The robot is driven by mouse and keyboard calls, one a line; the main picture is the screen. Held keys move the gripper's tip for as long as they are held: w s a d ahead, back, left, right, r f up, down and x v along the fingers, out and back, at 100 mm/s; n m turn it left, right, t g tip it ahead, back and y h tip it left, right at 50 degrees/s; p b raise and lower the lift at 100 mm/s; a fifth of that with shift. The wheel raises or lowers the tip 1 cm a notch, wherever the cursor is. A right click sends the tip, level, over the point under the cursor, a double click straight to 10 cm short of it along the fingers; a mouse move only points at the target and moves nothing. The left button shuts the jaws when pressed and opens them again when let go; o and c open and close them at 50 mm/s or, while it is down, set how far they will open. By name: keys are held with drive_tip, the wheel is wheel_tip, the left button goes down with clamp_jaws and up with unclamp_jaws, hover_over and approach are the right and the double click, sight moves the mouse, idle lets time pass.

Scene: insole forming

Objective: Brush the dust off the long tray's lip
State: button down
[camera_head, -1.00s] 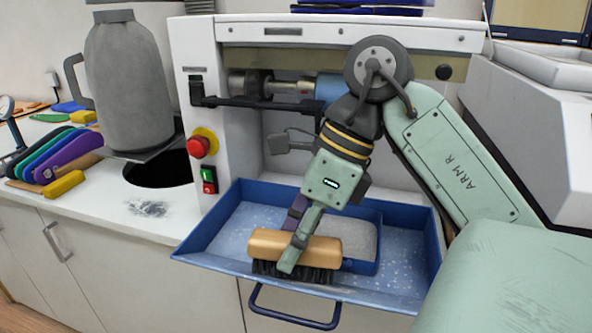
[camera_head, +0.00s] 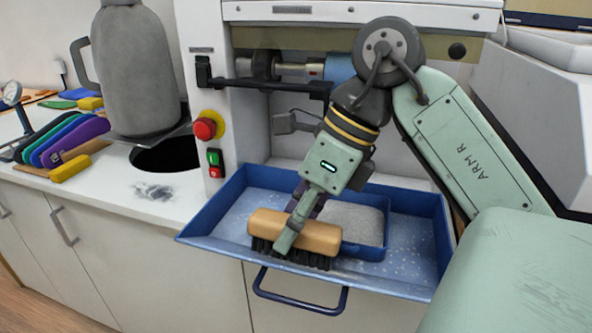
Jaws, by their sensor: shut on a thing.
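The long blue tray (camera_head: 216,216) juts from the front of the white machine, with pale dust specks on its floor. Its front lip (camera_head: 375,283) runs along the near edge and looks dusty or scuffed. My gripper (camera_head: 292,236) is shut on a brush (camera_head: 325,238) with a wooden back and dark bristles. The brush lies lengthwise along the lip, left of its middle, with the bristles down at the lip. Contact of the bristles with the lip is hard to judge. The gripper's far finger is partly hidden behind the brush.
A blue handle (camera_head: 300,306) hangs below the lip. A red stop button (camera_head: 205,129) is on the machine's left post. Coloured insoles (camera_head: 68,140) and a dust patch (camera_head: 153,191) are on the left counter.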

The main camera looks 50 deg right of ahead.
sight(262, 212)
drive_tip(key=shift+w+a+f+b, duration=0.15)
drive_tip(key=shift+w+a, duration=0.15)
drive_tip(key=shift+w, duration=0.5)
drive_tip(key=shift+w+a+r+b, duration=0.1)
drive_tip(key=shift+w+a+b, duration=0.15)
drive_tip(key=shift+w, duration=0.5)
drive_tip(key=shift+w+a+f+b, duration=0.1)
drive_tip(key=shift+w+a, duration=0.25)
drive_tip(key=shift+w, duration=0.45)
wheel_tip(262, 212, up, 8)
drive_tip(key=p, duration=0.6)
drive_tip(key=c, duration=1.6)
unclamp_jaws()
drive_tip(key=shift+c, duration=0.2)
clamp_jaws()
